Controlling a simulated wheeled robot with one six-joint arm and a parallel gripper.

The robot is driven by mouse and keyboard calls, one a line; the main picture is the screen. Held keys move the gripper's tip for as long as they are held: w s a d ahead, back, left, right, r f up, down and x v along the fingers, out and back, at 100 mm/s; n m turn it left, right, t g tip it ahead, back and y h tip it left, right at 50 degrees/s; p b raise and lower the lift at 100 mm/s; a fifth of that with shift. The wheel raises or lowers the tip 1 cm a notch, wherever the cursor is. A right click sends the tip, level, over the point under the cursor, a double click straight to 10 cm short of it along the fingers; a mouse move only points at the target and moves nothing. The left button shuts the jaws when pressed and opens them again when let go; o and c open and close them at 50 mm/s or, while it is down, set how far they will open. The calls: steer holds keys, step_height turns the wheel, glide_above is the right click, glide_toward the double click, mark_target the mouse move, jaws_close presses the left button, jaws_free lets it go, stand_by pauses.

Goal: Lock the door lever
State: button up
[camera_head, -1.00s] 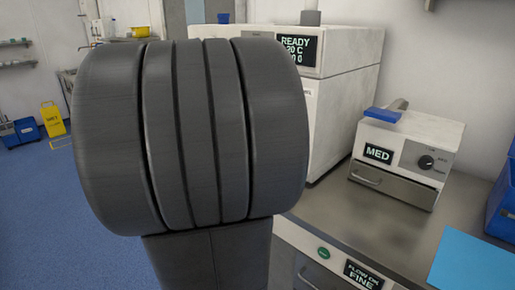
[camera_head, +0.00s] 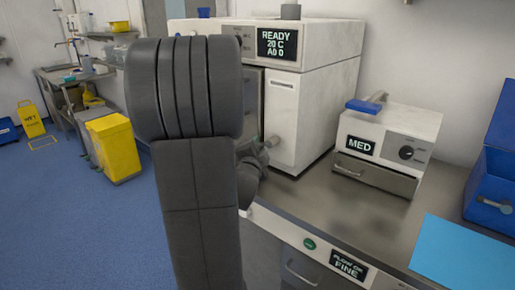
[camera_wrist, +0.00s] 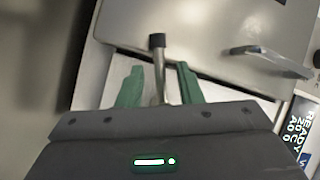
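The door lever (camera_wrist: 158,65) is a thin metal rod with a black tip in the wrist view. It stands between the two green fingers of my gripper (camera_wrist: 159,84), which are apart, with gaps visible on both sides of the rod. The pale door panel (camera_wrist: 205,45) of the white machine lies beyond it, with a bar handle (camera_wrist: 275,60) at right. In the head view the white machine (camera_head: 325,75) shows READY 20 C on its display (camera_head: 277,43). My arm covers the left of its front, and the fingers cannot be made out there.
A smaller MED unit (camera_head: 420,125) with a blue-ended handle stands right of the machine on the grey counter (camera_head: 330,215). A blue sheet (camera_head: 465,255) and blue bin (camera_head: 490,185) lie farther right. Drawers are below. Blue floor (camera_head: 90,230) is open at left.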

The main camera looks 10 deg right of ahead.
jaws_close()
steer(key=shift+f+b, duration=0.15)
steer(key=shift+b, duration=0.7)
steer(key=shift+a+m+t+b, duration=0.1)
steer(key=shift+m+t+b, duration=0.25)
steer(key=shift+b, duration=0.8)
steer(key=m+b, duration=0.1)
steer(key=b, duration=0.2)
steer(key=shift+r+t, duration=0.25)
steer(key=shift+r, duration=0.1)
steer(key=shift+w+r+m, duration=0.1)
steer(key=shift+r+m, duration=0.05)
steer(key=shift+m, duration=0.1)
